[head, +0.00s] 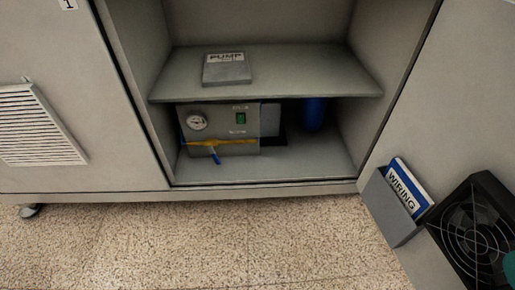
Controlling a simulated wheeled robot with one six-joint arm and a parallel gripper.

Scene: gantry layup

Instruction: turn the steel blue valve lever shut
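The blue valve lever (215,157) is small and sits at the front of the grey pump unit (220,122) on the cabinet's lower level. It hangs down and slightly right from a yellow horizontal pipe (236,142), at a steep angle across it. A round white gauge (197,122) and a green switch (241,118) are on the unit's face above the pipe. My gripper is not in view, and nothing visible touches the lever.
The cabinet shelf (310,80) overhangs the pump and holds a grey PUMP manual (227,69). A blue cylinder (314,115) stands right of the pump. The open right door carries a WIRING binder (409,187) and a fan (478,235). The speckled floor in front is clear.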

